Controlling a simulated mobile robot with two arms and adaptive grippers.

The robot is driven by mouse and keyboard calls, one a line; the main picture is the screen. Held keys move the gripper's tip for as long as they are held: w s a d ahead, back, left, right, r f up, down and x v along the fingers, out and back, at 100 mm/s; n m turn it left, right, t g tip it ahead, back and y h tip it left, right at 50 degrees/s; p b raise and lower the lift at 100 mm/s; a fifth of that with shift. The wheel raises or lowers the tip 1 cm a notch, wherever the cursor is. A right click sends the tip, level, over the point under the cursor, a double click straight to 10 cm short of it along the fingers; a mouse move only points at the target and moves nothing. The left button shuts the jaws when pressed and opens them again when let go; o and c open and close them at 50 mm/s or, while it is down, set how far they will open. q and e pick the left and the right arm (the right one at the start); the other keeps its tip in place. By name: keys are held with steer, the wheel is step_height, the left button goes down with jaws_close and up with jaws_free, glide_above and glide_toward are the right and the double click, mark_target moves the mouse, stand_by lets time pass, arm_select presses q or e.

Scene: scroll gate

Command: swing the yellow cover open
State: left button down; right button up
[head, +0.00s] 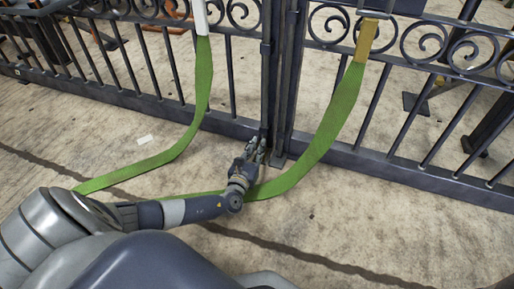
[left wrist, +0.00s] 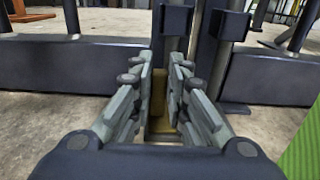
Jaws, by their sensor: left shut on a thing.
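My left gripper (head: 256,148) is low at the dark gate, beside the bottom of the centre posts. In the left wrist view its two fingers (left wrist: 164,75) close in from both sides on a narrow yellow piece, which I take to be the yellow cover (left wrist: 159,88). The fingers hide much of it, and a little yellow also shows lower between them. The cover is hidden behind my gripper in the head view. My right gripper is not in view.
The gate's bottom rail (head: 350,160) and bars run across. A green strap (head: 325,125) with a yellow-brown end hangs right of my gripper, and another green strap (head: 200,90) hangs left. Their lower parts pass close to my left arm. Bare floor (head: 400,215) lies in front.

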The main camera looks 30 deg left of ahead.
arm_select(q)
steer(key=shift+d+r+n+g+y+p, duration=0.2)
steer(key=shift+n+g+y+p, duration=0.1)
steer(key=shift+n+y+p, duration=0.6)
steer(key=shift+a+f+n+g+y, duration=0.15)
steer(key=shift+n+g+y, duration=0.35)
steer(key=shift+y, duration=0.6)
steer(key=c, duration=1.6)
jaws_free()
steer(key=shift+o, duration=0.2)
steer(key=v, duration=1.2)
steer(key=shift+f, duration=0.1)
steer(key=shift+o, duration=0.2)
